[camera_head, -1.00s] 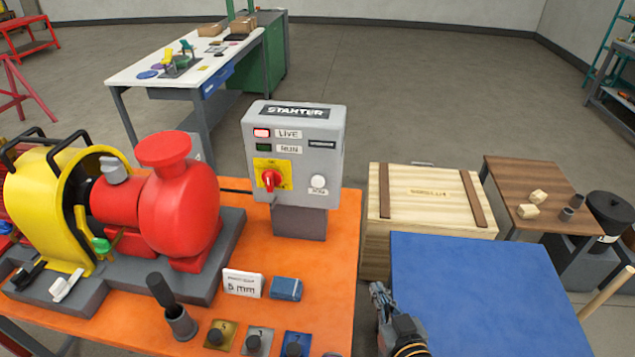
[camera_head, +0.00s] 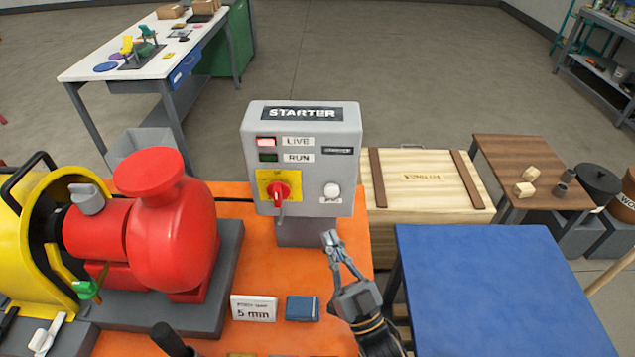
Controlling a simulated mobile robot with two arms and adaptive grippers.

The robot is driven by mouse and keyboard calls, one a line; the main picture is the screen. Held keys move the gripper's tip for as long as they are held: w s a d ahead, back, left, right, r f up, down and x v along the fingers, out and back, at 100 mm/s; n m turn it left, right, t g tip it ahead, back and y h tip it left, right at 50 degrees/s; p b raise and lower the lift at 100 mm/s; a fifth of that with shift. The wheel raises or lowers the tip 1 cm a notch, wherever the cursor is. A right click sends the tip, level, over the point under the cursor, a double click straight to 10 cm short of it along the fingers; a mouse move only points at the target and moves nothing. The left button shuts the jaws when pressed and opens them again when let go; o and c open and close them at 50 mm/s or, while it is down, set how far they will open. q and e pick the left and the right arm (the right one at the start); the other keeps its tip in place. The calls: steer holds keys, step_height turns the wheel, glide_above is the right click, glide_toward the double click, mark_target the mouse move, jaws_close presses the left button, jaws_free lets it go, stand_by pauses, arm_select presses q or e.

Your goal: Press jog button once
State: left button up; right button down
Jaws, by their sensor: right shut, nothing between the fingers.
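The grey starter box (camera_head: 304,180) stands upright on the orange bench. Its white round jog button (camera_head: 331,191) is at the lower right of its front face. The red rotary switch (camera_head: 279,190) sits on a yellow plate at the lower left. The LIVE lamp (camera_head: 266,141) looks bright red, and the RUN lamp (camera_head: 267,157) is dark green. My right gripper (camera_head: 329,238) is shut and empty, fingers pointing up toward the box. In the picture it is just below the jog button, apart from it. My left gripper is not in view.
The red pump (camera_head: 170,240) and yellow guard (camera_head: 25,240) fill the left of the orange bench (camera_head: 262,262). A small sign (camera_head: 254,308) and a blue block (camera_head: 302,308) lie in front of the box. A wooden crate (camera_head: 420,180) and a blue tabletop (camera_head: 490,290) are at the right.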

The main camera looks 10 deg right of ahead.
steer(key=b, duration=0.3)
glide_toward(332, 191)
steer(key=w+a+r, duration=0.3)
steer(key=r, duration=0.1)
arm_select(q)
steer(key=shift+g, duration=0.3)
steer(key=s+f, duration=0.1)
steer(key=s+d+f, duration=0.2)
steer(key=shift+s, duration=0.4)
arm_select(e)
steer(key=shift+w+r, duration=0.2)
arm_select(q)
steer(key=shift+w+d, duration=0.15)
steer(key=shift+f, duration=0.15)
arm_select(e)
steer(key=shift+w, duration=0.15)
steer(key=shift+w, duration=0.3)
